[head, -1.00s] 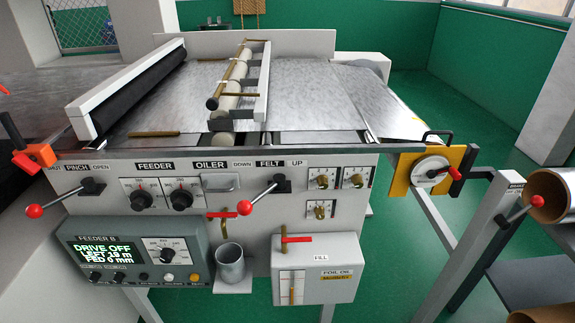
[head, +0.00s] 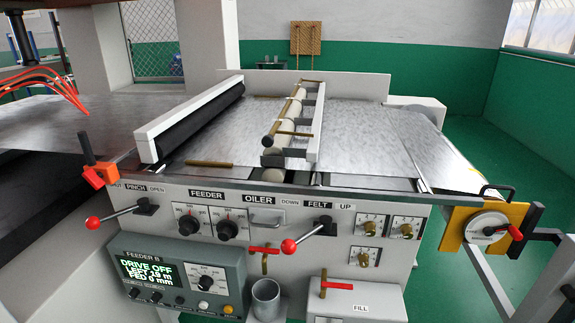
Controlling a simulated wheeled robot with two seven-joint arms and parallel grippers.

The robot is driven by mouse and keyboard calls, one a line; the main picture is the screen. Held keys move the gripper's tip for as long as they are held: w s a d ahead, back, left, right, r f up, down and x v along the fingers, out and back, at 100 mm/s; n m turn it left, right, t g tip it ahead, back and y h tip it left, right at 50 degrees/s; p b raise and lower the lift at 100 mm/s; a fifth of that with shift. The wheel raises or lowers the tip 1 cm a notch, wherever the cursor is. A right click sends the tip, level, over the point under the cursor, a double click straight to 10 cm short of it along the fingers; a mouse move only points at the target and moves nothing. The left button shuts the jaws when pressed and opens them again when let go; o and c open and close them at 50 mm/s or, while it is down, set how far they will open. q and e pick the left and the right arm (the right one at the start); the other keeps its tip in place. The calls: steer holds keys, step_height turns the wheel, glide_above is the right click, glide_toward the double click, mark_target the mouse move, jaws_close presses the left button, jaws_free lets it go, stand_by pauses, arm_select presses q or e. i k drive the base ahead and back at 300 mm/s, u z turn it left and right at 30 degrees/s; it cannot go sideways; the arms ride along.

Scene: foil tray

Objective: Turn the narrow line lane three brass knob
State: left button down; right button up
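Three small brass knobs on white dial plates sit at the right of the grey front panel: an upper left brass knob (head: 370,228), an upper right brass knob (head: 406,231) and a lower brass knob (head: 364,259). Their markings are too small to read, so I cannot tell which one is narrow line lane three. Nothing covers them. Neither of my grippers is in view.
The red-balled felt lever (head: 306,240) sticks out left of the knobs. A red-handled tap (head: 335,286) rises below them. A yellow plate with a crank (head: 487,228) is at right. A metal cup (head: 265,299) stands lower left.

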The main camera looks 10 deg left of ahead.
mark_target(363, 258)
steer(key=u, duration=1.2)
steer(key=i, duration=0.35)
steer(key=z, duration=1.2)
